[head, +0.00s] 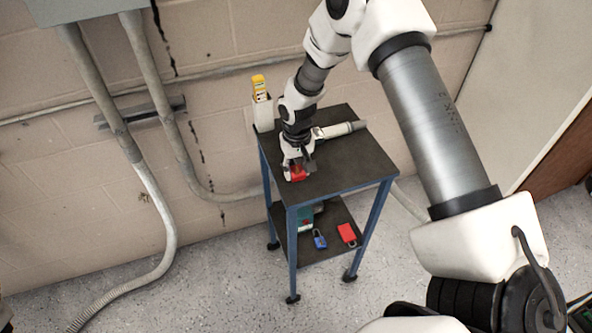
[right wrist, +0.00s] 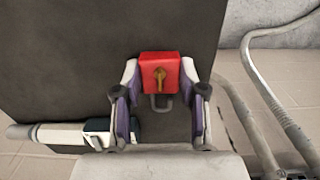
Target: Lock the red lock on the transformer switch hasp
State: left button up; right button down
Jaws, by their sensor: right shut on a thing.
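The red lock (head: 298,174) is at the front left part of the small table's dark top. My right gripper (head: 297,168) reaches down over it. In the right wrist view the red lock (right wrist: 152,60) has a brass key (right wrist: 160,77) in its face and a grey shackle (right wrist: 161,104) pointing toward the palm. My right gripper's fingers (right wrist: 160,72) are shut on the lock's two sides. Whether the lock touches the table top I cannot tell. The switch hasp is not visible. My left gripper is not in view.
The blue-legged table (head: 352,165) also holds a white and grey cylindrical tool (head: 338,130) and a white holder (head: 263,113) with a yellow item (head: 259,82). A blue padlock (head: 320,239) and a red item (head: 347,234) lie on the lower shelf. Conduits (head: 150,190) run down the wall from a grey box (head: 85,10).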

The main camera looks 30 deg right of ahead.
aim_at(294, 171)
jog(key=shift+r+p, duration=2.75)
jog(key=shift+r, duration=0.35)
jog(key=shift+f, duration=0.15)
jog(key=shift+w+a+b, duration=0.25)
jog(key=shift+w+b, duration=0.05)
jog(key=shift+b, duration=0.3)
jog(key=s+a+f+n+b, duration=0.2)
jog(key=s+a+b, duration=0.1)
jog(key=a, duration=1)
jog(key=shift+s+a+n+b, duration=0.15)
jog(key=shift+s+n+b, duration=0.2)
jog(key=shift+b, duration=0.3)
